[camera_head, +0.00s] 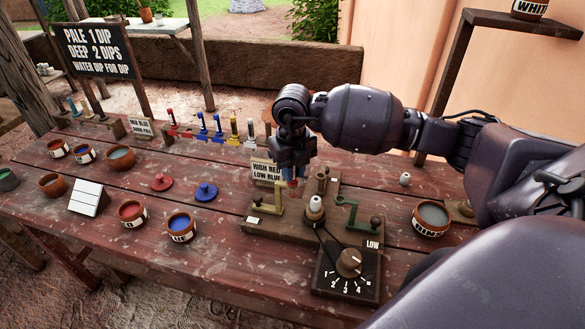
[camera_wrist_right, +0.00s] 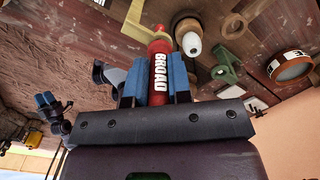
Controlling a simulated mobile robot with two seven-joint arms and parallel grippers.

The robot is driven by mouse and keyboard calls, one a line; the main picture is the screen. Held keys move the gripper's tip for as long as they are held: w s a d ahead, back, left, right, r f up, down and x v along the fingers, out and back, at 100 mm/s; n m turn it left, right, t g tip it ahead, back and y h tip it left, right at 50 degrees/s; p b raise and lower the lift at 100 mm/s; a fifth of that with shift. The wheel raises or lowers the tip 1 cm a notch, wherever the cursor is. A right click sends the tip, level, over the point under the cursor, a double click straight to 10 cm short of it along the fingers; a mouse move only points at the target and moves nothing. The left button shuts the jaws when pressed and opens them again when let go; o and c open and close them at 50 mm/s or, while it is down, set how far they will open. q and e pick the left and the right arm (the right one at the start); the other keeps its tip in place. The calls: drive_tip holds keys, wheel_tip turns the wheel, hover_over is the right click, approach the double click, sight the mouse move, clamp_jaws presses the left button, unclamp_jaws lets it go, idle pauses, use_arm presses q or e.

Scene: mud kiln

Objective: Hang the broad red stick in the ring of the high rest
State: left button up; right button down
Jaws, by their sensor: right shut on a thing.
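The broad red stick (camera_wrist_right: 160,70), marked BROAD, stands between the blue fingers of my right gripper (camera_wrist_right: 159,84), which is shut on it. In the head view my right gripper (camera_head: 291,176) points down over the wooden stand, and a little red of the stick shows below it. A yellow rest arm (camera_head: 267,203) is just left of the gripper, and a green rest arm (camera_head: 352,214) is to the right. In the wrist view the yellow arm (camera_wrist_right: 146,22) overlaps the stick's far end; I cannot tell whether they touch.
A sign (camera_head: 265,170) reads HIGH RED, LOW BLUE. Red (camera_head: 132,212) and blue (camera_head: 181,227) pots stand left; a rinse bowl (camera_head: 431,217) stands right. Several sticks stand behind.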

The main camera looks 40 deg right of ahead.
drive_tip(key=shift+f, duration=0.2)
drive_tip(key=c, duration=1)
unclamp_jaws()
drive_tip(key=shift+c, duration=0.2)
drive_tip(key=shift+o, duration=0.4)
drive_tip(key=shift+o, duration=0.4)
drive_tip(key=o, duration=0.4)
drive_tip(key=shift+r, duration=0.1)
